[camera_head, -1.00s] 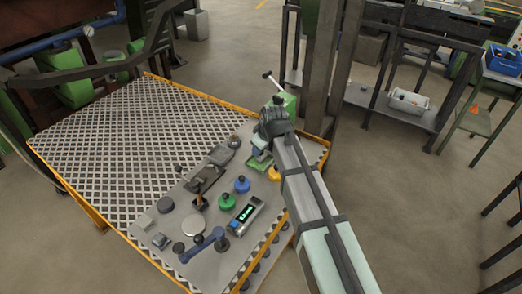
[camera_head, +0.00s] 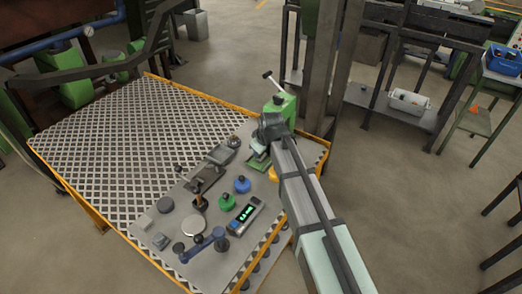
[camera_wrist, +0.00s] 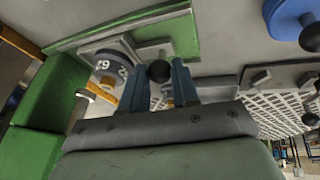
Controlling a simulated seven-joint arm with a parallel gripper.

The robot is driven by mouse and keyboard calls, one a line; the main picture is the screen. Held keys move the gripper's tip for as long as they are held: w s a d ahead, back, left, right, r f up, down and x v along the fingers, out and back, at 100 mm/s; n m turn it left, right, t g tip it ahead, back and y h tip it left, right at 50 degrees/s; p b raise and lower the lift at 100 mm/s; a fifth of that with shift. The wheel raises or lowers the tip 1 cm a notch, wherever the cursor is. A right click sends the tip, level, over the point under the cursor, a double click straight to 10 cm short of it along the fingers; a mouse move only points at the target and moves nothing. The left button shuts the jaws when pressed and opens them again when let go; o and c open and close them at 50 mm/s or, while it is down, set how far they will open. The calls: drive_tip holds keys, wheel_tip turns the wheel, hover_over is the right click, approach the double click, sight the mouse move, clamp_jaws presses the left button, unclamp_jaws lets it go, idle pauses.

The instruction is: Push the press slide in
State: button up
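The press (camera_head: 284,103) is a green body with a pale lever, at the back right corner of the bench in the head view. Its green parts fill the left and top of the wrist view (camera_wrist: 48,115). The press slide (camera_wrist: 152,47) shows there as a grey block with a dark ball knob (camera_wrist: 158,71). My gripper (camera_wrist: 159,68) has its two blue fingers on either side of this knob, apparently touching it. In the head view my gripper (camera_head: 263,152) is low in front of the press, and my arm hides part of it.
Green (camera_head: 226,201) and blue (camera_head: 242,184) knobbed pieces and a digital display box (camera_head: 245,215) stand left of my arm. A dark blue crank arm (camera_head: 203,244) lies at the near edge. The left of the bench is open grating (camera_head: 130,140).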

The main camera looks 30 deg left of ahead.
sight(267, 153)
clamp_jaws()
drive_tip(key=shift+w, duration=1.95)
drive_tip(key=o, duration=0.5)
unclamp_jaws()
drive_tip(key=shift+o, duration=0.2)
drive_tip(key=shift+s+r, duration=0.1)
drive_tip(key=shift+d+r, duration=0.15)
drive_tip(key=shift+r, duration=0.1)
drive_tip(key=v, duration=1.3)
